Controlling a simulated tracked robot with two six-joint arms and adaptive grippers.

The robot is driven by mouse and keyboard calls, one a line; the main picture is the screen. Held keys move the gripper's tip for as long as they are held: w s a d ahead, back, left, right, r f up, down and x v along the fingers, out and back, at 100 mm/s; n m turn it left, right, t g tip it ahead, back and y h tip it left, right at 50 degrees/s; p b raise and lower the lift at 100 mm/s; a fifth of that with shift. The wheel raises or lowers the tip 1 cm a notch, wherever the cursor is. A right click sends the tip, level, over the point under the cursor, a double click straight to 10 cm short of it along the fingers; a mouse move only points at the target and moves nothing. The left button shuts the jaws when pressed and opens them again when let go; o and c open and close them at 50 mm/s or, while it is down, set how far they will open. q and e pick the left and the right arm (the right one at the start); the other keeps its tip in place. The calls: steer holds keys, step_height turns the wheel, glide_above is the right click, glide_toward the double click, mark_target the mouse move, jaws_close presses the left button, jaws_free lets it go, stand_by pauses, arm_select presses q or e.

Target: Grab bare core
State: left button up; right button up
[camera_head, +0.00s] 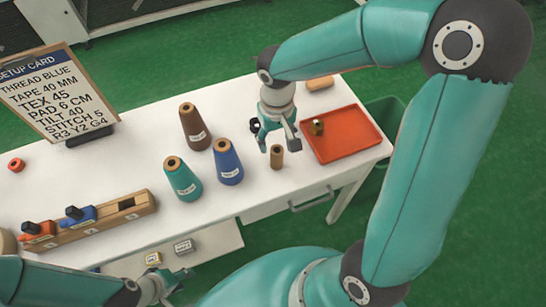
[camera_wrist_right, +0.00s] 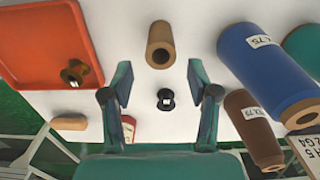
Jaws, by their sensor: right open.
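A small tan bare core (camera_head: 277,157) stands upright on the white table, left of the red tray. It also shows in the right wrist view (camera_wrist_right: 160,45), ahead of the fingertips and roughly centred between them. My right gripper (camera_head: 275,139) is above and just behind the core; in its wrist view (camera_wrist_right: 160,74) the fingers are spread and empty. My left gripper (camera_head: 168,286) is low at the bottom left, away from the core; its fingers are too small to judge.
The red tray (camera_head: 352,146) holds a small brass-coloured spool (camera_head: 317,127). Brown (camera_head: 194,127), blue (camera_head: 228,162) and teal (camera_head: 182,180) thread cones stand to the left. A tan cylinder (camera_head: 320,83) lies behind. A black spool (camera_wrist_right: 165,99) shows between the fingers in the wrist view.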

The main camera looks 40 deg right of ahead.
mark_target(276, 158)
steer(key=shift+s+a+f, duration=0.1)
steer(key=shift+s+f, duration=0.05)
steer(key=shift+f, duration=1.85)
steer(key=shift+s+a+f, duration=0.1)
steer(key=shift+s+f, duration=0.05)
steer(key=shift+f, duration=1.8)
jaws_close()
